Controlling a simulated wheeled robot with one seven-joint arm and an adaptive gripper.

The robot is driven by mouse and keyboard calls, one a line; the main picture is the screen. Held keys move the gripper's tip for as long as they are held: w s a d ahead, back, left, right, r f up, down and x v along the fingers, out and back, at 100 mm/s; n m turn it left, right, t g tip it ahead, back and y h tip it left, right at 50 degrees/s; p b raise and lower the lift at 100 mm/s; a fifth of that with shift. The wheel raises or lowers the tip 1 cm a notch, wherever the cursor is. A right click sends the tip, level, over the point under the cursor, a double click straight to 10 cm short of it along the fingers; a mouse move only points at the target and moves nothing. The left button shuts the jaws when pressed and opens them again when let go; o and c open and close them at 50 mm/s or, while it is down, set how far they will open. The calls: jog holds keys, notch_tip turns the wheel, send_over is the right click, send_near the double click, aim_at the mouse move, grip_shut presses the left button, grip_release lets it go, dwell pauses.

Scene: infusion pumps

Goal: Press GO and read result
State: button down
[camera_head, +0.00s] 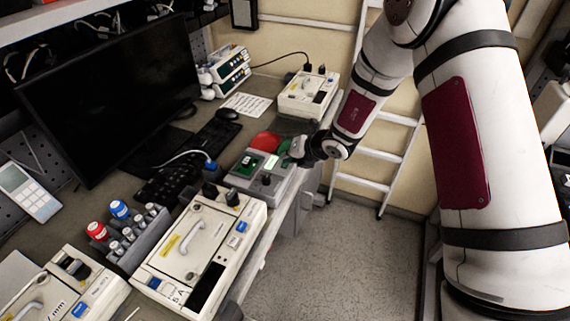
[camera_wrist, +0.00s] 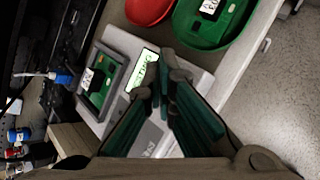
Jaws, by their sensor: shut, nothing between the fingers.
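A grey tester box (camera_head: 262,184) sits near the bench's front edge. It has a green socket bed (camera_head: 247,165) on its left side and a small lit display (camera_head: 272,161). In the wrist view, the box (camera_wrist: 117,40) shows the green socket bed (camera_wrist: 98,82) and the lit green-white display (camera_wrist: 143,70); its text is too small to read. My gripper (camera_head: 290,155) is shut and empty, over the box's right part. In the wrist view, my gripper's fingertips (camera_wrist: 170,72) are beside the display and cover part of the box's face. I cannot make out a GO button.
A red dish (camera_head: 263,141) and a green dish (camera_wrist: 208,22) lie just behind the box. Beige pumps (camera_head: 205,250) stand in front and behind (camera_head: 308,94). A keyboard (camera_head: 180,170), a black monitor (camera_head: 115,95) and a vial rack (camera_head: 135,238) are to the left. The floor is clear at right.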

jog(key=shift+r, duration=0.8)
jog(key=shift+r+p, duration=0.1)
jog(key=shift+p, duration=0.2)
jog(key=shift+r+p, duration=0.4)
jog(key=shift+r, duration=2)
